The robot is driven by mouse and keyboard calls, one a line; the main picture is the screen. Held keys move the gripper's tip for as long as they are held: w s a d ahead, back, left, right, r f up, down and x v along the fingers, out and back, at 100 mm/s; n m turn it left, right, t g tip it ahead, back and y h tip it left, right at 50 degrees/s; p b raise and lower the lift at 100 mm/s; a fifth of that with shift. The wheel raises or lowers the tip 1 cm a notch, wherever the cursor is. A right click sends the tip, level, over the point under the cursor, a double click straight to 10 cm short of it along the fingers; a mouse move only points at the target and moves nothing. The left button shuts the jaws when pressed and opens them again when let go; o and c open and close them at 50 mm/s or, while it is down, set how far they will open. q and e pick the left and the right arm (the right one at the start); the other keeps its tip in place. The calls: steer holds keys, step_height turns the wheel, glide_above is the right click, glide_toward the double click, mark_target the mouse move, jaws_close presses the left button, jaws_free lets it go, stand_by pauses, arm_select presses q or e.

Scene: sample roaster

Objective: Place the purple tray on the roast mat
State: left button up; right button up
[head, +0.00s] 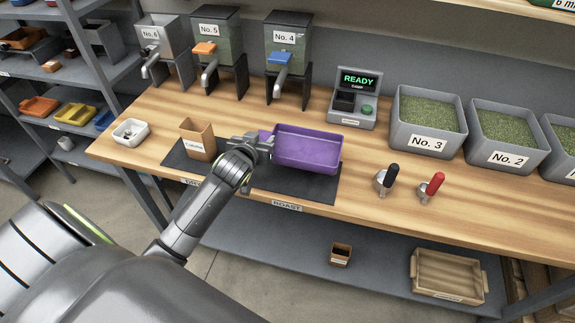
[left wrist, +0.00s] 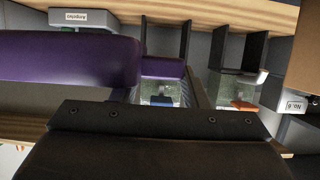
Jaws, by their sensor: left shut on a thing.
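The purple tray (head: 305,152) is empty inside and sits over the back part of the dark roast mat (head: 310,187), near the table's front. I cannot tell whether it touches the mat. My left gripper (head: 266,146) comes from the left and is shut on the tray's left end. The purple tray (left wrist: 65,60) also fills the upper left of the left wrist view, close to the gripper. The ROAST label (head: 286,206) is on the table edge below the mat. My right gripper is not in view.
Grey bins (head: 428,141) stand further right.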

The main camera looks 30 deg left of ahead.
arm_select(q)
glide_above(264, 172)
step_height(264, 172, down, 5)
steer(key=shift+w+a+f, duration=0.1)
steer(key=shift+f, duration=2)
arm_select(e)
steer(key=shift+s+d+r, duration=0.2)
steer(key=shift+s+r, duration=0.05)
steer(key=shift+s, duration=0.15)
arm_select(q)
steer(key=shift+f, duration=0.1)
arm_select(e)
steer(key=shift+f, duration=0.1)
arm_select(q)
steer(key=o, duration=1.1)
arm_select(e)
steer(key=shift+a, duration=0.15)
arm_select(q)
steer(key=shift+r, duration=0.2)
steer(key=shift+s, duration=0.35)
steer(key=v, duration=1.1)
steer(key=shift+s+r+b, duration=0.15)
steer(key=shift+b, duration=0.2)
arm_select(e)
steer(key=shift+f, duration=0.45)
